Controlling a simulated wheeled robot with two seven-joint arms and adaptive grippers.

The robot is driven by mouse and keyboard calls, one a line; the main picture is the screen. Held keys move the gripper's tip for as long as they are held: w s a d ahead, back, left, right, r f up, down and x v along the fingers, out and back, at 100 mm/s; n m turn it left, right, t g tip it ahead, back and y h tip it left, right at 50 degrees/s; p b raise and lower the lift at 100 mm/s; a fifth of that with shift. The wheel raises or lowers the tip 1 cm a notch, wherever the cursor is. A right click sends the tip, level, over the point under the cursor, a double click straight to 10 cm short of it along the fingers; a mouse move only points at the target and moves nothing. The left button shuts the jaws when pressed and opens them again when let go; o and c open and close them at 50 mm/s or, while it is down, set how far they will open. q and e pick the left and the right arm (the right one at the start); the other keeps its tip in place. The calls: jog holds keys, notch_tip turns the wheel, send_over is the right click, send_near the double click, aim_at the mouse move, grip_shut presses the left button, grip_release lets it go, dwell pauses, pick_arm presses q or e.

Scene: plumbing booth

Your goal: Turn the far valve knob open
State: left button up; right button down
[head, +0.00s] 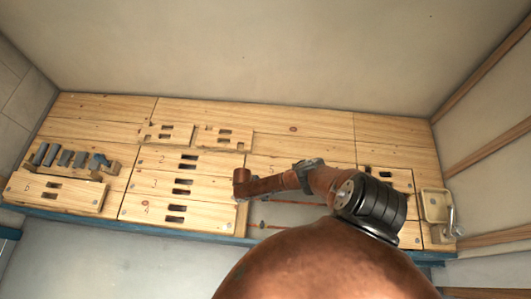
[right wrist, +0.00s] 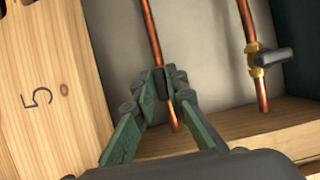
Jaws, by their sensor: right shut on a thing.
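In the right wrist view, my right gripper (right wrist: 166,84) has green fingers shut on a dark valve knob (right wrist: 160,84) on a thin copper pipe (right wrist: 151,32). The fingertips and joints hide much of this valve. The visible dark piece looks roughly in line with the pipe, but its exact angle is unclear. To the right, a second valve (right wrist: 257,60) with a brass body and dark handle sits on another copper pipe. Its handle lies across the pipe, clear of my fingers. In the head view my right arm reaches over the wooden boards; the fingertips are not clear there. My left gripper is not in view.
A wooden board marked 5 (right wrist: 40,98) stands left of the pipes, and a wooden ledge (right wrist: 225,128) crosses below them. In the head view, slotted boards (head: 175,185) lie left of the arm, a rack of grey pieces (head: 65,157) further left, and a pale tray (head: 436,207) at right.

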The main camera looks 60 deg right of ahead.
jog(key=shift+s+f, duration=0.1)
jog(key=shift+s, duration=0.25)
jog(key=c, duration=2.3)
grip_release()
jog(key=o, duration=0.4)
jog(key=shift+w, duration=0.2)
jog(key=shift+c, duration=0.2)
jog(key=shift+w, duration=0.1)
jog(key=v, duration=1.2)
jog(key=shift+a, duration=0.1)
